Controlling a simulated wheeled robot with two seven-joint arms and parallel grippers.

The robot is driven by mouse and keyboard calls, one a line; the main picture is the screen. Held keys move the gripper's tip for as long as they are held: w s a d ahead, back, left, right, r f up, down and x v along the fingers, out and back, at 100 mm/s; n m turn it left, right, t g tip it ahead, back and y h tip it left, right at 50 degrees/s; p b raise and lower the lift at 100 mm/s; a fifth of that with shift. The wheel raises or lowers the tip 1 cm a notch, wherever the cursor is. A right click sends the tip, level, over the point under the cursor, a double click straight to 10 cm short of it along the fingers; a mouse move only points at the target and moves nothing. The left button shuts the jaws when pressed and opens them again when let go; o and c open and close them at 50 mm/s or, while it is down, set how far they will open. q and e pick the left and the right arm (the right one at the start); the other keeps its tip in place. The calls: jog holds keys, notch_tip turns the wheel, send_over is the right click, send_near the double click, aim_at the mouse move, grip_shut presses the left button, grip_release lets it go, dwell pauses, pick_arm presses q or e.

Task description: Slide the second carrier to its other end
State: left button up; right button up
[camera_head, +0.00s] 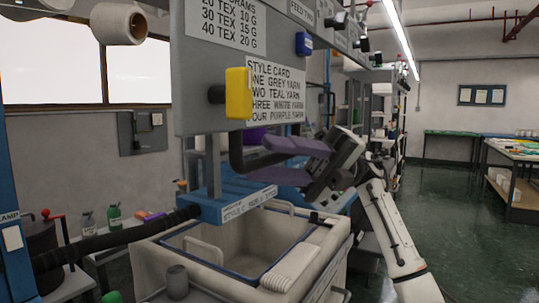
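A grey machine panel (208,60) hangs in the upper middle, with printed cards on it. A yellow block (238,93) on a dark stub sits low on its near side. A black bent bar (236,153) comes down below the yellow block. My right gripper (256,160) has its purple fingers parted, pointing left, close to this bar; the bar seems to run in between them, contact unclear. My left gripper is out of view.
A blue machine bed (208,205) with a label stands below the fingers, over a beige bin (300,272). A black ribbed tube (120,238) crosses at the left. Bottles (113,215) stand on a side table. Open green floor (455,215) lies to the right.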

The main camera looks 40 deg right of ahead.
jog(key=shift+a+r, duration=0.1)
jog(key=shift+a, duration=0.35)
grip_shut()
